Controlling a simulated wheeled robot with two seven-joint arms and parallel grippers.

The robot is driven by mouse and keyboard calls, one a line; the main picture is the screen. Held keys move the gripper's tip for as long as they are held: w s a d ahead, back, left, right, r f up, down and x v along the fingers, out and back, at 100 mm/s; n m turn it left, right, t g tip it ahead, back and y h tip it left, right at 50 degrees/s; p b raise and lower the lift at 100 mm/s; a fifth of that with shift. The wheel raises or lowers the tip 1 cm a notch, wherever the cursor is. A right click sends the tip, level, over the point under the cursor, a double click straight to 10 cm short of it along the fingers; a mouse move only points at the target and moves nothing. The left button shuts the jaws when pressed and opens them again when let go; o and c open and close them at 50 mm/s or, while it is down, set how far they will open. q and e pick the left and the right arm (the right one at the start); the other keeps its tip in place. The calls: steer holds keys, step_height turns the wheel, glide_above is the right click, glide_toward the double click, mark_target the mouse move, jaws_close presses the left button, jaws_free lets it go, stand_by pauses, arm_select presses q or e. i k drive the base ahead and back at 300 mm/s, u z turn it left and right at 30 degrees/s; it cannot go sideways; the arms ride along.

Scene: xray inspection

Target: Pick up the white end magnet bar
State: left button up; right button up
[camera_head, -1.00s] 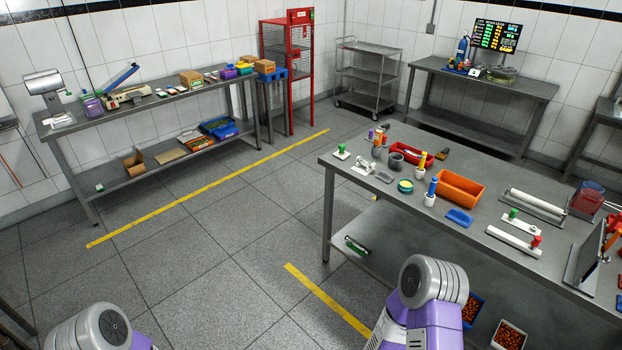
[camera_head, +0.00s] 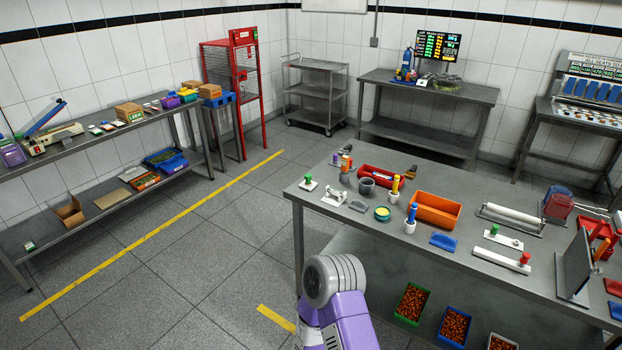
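Several bar-like pieces lie on the steel table at right. A long white bar with a red knob (camera_head: 502,260) lies near the front edge. A white plate with a green knob (camera_head: 503,238) is just behind it. A long white roller-like bar (camera_head: 511,219) lies on a grey base farther back. I cannot tell for sure which is the white end magnet bar. Neither gripper shows; only a purple and grey part of my own arm is in view at bottom centre, apart from these pieces.
The steel table (camera_head: 390,232) also holds an orange bin (camera_head: 434,210), a red tray (camera_head: 382,178), a blue piece (camera_head: 443,241) and a dark upright screen (camera_head: 574,268). Bins of brown pieces (camera_head: 411,303) sit below it. Open floor (camera_head: 170,270) lies to the left.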

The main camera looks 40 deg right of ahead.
mark_target(334, 192)
steer(key=z, duration=0.4)
steer(key=i, duration=1.65)
steer(key=z, duration=1)
